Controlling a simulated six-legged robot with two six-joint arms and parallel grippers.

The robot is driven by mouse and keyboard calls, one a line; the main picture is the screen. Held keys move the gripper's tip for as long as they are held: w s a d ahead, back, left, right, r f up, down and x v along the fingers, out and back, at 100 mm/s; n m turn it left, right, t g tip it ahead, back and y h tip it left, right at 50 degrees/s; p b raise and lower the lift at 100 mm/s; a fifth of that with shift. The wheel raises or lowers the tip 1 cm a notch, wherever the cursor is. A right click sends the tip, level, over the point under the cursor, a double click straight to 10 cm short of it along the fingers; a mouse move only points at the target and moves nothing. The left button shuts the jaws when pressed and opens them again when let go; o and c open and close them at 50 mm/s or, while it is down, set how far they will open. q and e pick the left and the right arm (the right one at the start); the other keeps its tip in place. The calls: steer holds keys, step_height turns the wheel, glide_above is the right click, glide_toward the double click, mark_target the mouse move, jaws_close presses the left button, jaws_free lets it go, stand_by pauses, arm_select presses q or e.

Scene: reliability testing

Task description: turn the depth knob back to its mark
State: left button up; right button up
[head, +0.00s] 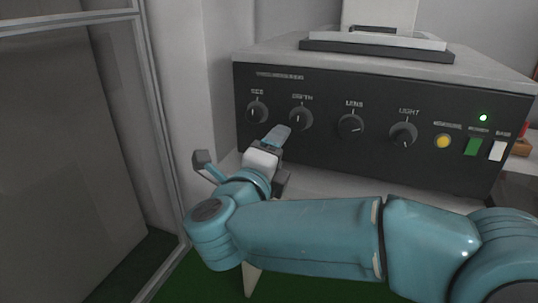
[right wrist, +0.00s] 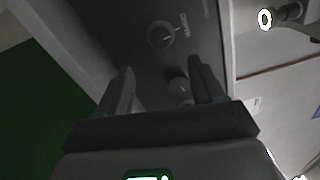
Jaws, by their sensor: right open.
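The depth knob (head: 300,119) is a round dark knob on the black front panel, second from the left, under its white label. In the right wrist view, a knob (right wrist: 163,35) that appears to be the depth knob lies beyond the fingertips, with a pale line on its face. How far it is off its mark is too small to tell. My right gripper (head: 277,137) is just below and left of the depth knob in the head view. Its fingers (right wrist: 160,65) are apart and empty, with no contact seen. My left gripper is not in view.
Other knobs flank it: one at the left (head: 257,112), the lens knob (head: 351,126) and the light knob (head: 403,134). A metal-framed panel (head: 150,120) stands at the left.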

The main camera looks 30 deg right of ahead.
steer(key=shift+v, duration=1.85)
steer(key=w+a+f+n+t+y, duration=0.1)
steer(key=w+a+f+n+y, duration=0.15)
steer(key=w+f+n, duration=0.5)
steer(key=w+a+f+n+t+y, duration=0.15)
steer(key=f+n+y, duration=0.3)
steer(key=f, duration=0.55)
steer(key=s+a+f+n+g+y, duration=0.1)
steer(key=f+n+y, duration=0.15)
steer(key=f, duration=0.45)
steer(key=s+f+n+g+y, duration=0.1)
steer(key=s+f+n, duration=0.15)
steer(key=f, duration=0.45)
steer(key=a+f+n+g+y, duration=0.1)
steer(key=f+n+g+y, duration=0.1)
steer(key=f+n, duration=0.3)
steer(key=s+a+f+n+g+y, duration=0.25)
steer(key=s+f+g, duration=0.25)
steer(key=s+f, duration=0.55)
steer(key=s+a+f+n+g+y, duration=0.25)
steer(key=s+f+g, duration=0.4)
steer(key=s, duration=0.65)
step_height(320, 180, up, 29)
steer(key=n+t+p, duration=0.1)
steer(key=p, duration=2.9)
steer(key=shift+s+t+p, duration=0.25)
steer(key=shift+t+p, duration=0.05)
steer(key=shift+p, duration=0.05)
